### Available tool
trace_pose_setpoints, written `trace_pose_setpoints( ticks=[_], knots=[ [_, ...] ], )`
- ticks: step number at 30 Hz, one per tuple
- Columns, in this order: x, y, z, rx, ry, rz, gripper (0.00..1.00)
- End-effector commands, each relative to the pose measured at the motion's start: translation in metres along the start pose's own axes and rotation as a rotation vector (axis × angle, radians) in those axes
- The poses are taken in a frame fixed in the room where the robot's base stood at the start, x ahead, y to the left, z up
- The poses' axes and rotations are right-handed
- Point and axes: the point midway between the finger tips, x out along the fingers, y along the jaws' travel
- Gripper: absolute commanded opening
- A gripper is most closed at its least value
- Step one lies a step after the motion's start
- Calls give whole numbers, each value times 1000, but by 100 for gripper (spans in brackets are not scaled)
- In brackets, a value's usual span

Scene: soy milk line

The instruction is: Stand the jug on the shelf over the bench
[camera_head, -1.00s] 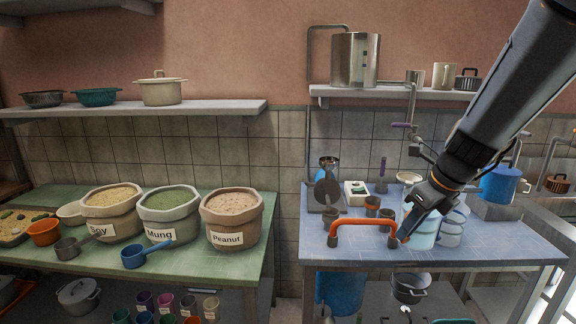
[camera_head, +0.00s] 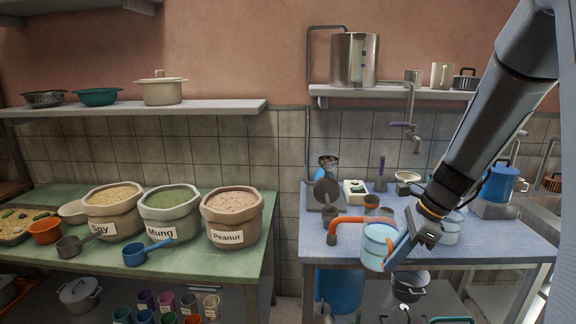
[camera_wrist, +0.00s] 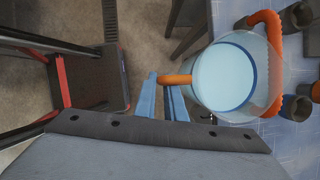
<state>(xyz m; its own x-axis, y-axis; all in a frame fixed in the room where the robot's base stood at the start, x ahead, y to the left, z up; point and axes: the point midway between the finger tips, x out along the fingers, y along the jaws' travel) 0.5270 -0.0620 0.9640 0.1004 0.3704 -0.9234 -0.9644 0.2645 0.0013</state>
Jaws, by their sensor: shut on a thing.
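My gripper (camera_wrist: 172,95) is shut on the orange handle of a clear jug (camera_wrist: 225,75) with a blue rim and pale contents. In the head view the jug (camera_head: 377,247) is upright or nearly so, by the front edge of the blue bench (camera_head: 480,248). My gripper (camera_head: 402,243) is on its right side, hiding the handle there. I cannot tell the gap under the jug. The right wall shelf (camera_head: 395,93) is above this bench. It holds a big steel pot (camera_head: 352,60), a small cup (camera_head: 413,76), a pale mug (camera_head: 441,75) and a dark-handled pot (camera_head: 466,80).
Brown cups (camera_head: 371,201), another pale vessel (camera_head: 450,230) and a blue pot (camera_head: 502,185) stand nearby. A tap (camera_head: 410,125) hangs below the shelf. A narrow shelf gap lies right of the steel pot.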

Motion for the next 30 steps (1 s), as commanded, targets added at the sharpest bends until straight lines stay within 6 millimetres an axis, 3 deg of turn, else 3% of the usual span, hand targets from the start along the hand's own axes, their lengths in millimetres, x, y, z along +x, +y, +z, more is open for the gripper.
trace_pose_setpoints(
  ticks=[18, 24, 30],
  knots=[
    [159, 27, -17, -1325, -1, 555, 0],
    [191, 32, -21, -1615, -1, 672, 0],
    [200, 32, -23, -1703, 2, 706, 0]
  ],
)
